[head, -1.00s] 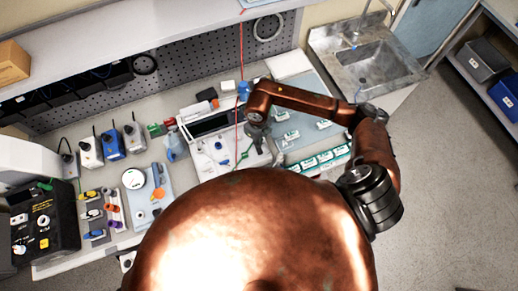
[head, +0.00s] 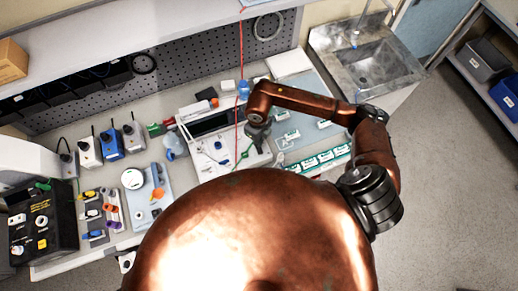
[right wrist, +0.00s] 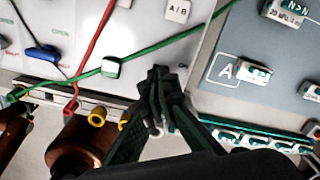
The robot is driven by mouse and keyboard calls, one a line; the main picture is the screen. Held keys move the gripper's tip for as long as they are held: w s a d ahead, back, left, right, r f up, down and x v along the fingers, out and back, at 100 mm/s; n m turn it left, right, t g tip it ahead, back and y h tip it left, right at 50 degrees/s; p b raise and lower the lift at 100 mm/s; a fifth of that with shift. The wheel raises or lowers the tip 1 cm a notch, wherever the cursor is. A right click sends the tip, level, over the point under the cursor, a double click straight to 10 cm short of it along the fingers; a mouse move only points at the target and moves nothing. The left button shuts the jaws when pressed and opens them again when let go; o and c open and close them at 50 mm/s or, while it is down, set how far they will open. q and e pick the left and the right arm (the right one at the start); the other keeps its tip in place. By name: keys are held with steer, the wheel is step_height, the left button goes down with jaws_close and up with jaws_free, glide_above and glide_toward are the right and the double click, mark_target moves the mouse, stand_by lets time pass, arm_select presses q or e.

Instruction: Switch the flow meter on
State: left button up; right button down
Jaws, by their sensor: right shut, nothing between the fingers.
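A white bench instrument (head: 208,163) with a dark display (head: 211,122) stands mid-bench. A blue-grey panel (right wrist: 222,62) with white labelled switches, one beside a boxed "A" (right wrist: 253,73), lies to its right. I cannot tell which is the flow meter. My right gripper (head: 259,145) is over the instrument's right side. In the right wrist view my gripper (right wrist: 162,78) is shut and empty, near the front edges of both panels. A white "A/B" button (right wrist: 177,9) is above its tips. Contact cannot be judged. My left gripper is not in view.
A green cable (right wrist: 165,44) and a red cable (right wrist: 93,45) cross the instrument's face near my fingers. A blue lever (right wrist: 43,53) and a yellow socket (right wrist: 97,116) are to the left. Several small devices crowd the left bench; a sink (head: 372,65) is at the right.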

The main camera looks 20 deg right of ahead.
steer(key=shift+f+b, duration=0.55)
steer(key=shift+f, duration=0.15)
steer(key=shift+r, duration=0.15)
steer(key=shift+r+p, duration=1.85)
steer(key=shift+r, duration=1.6)
steer(key=shift+f, duration=0.1)
